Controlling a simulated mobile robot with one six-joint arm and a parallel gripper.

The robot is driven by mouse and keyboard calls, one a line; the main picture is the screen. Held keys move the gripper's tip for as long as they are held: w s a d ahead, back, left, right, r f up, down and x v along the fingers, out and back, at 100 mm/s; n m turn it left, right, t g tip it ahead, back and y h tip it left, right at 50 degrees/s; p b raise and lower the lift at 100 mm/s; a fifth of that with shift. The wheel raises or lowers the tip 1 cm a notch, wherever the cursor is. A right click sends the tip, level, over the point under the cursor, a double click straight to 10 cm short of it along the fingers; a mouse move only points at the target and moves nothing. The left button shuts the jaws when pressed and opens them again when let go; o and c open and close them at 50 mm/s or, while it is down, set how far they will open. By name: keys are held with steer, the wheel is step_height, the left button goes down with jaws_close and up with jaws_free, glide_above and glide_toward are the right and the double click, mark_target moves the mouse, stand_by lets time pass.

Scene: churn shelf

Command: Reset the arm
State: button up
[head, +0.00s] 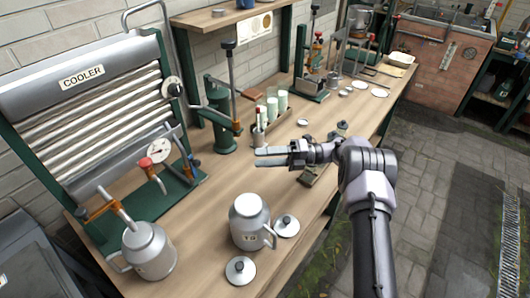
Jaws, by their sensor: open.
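My gripper (272,157) shows in the head view above the middle of the wooden bench (208,191). Its two fingers point left and are apart, with nothing seen between them. My arm reaches in from the lower right, bent at the wrist. The gripper is to the right of a green hand press (219,117) and in front of a rack (272,122) with white-green tubes. Something dark lies on the bench partly hidden behind my wrist.
A metal churn (249,222) with loose lids (240,270) (286,225) stands at the bench front. Another churn (150,250) stands under the cooler's (96,97) spout. Small dishes (345,92) lie farther back. Paved floor (440,180) is free on the right.

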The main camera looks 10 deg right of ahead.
steer(key=shift+a, duration=0.25)
steer(key=s+a+r+n+h, duration=0.3)
steer(key=s+r+n+h, duration=0.5)
steer(key=s+r+n, duration=0.5)
steer(key=s+d+r+n+t+h, duration=0.1)
steer(key=s+d+n+t+h, duration=0.2)
steer(key=s+n, duration=0.5)
steer(key=s+d+r+n+t+h+b, duration=0.1)
steer(key=s+d+n+t+h, duration=0.2)
steer(key=s, duration=1)
steer(key=n+h, duration=0.2)
steer(key=n, duration=0.3)
steer(key=shift+s+d+r, duration=0.25)
steer(key=shift+s+d, duration=0.05)
steer(key=shift+d, duration=0.05)
steer(key=shift+a, duration=0.15)
